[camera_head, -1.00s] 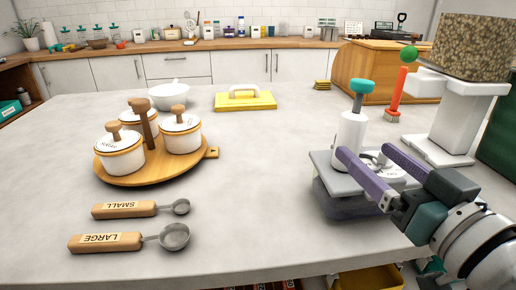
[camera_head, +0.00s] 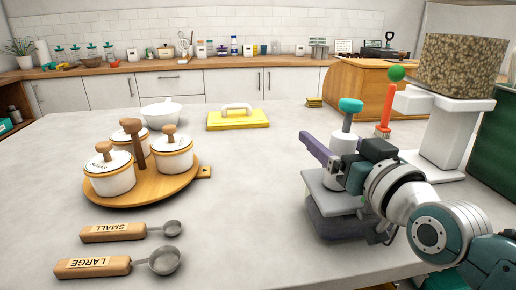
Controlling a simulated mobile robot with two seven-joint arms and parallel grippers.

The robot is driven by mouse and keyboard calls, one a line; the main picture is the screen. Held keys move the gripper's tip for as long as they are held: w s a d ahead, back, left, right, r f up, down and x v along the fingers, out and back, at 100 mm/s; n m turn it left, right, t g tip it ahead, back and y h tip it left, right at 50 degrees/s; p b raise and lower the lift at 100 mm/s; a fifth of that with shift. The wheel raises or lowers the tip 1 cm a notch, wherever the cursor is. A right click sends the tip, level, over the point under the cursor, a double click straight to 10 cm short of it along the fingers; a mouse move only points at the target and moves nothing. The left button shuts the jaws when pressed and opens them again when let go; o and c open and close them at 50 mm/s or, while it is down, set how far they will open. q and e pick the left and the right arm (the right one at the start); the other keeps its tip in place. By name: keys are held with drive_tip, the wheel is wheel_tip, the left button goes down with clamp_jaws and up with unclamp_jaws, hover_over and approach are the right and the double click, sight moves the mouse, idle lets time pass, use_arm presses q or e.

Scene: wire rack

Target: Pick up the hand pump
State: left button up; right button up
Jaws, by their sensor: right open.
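The hand pump, with a white body (camera_head: 343,147) and teal knob (camera_head: 351,105), stands upright on the grey lid of a dark container (camera_head: 345,222) at the right of the table. My right gripper (camera_head: 322,150) is open at the height of the pump's upper body. One purple finger shows to the left of the pump; the other is mostly hidden by the gripper and wrist. I cannot tell whether the fingers touch the pump. My right wrist covers part of the pump and lid. My left gripper is not in view.
A white dispenser (camera_head: 447,130) with a filled hopper and a red-handled brush (camera_head: 386,110) stand behind my right arm. A round wooden tray (camera_head: 180,182) with lidded pots and two measuring spoons (camera_head: 120,266) are at the left. The table's middle is clear.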

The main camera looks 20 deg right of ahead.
clamp_jaws()
idle(0.5)
drive_tip(key=shift+r, duration=0.15)
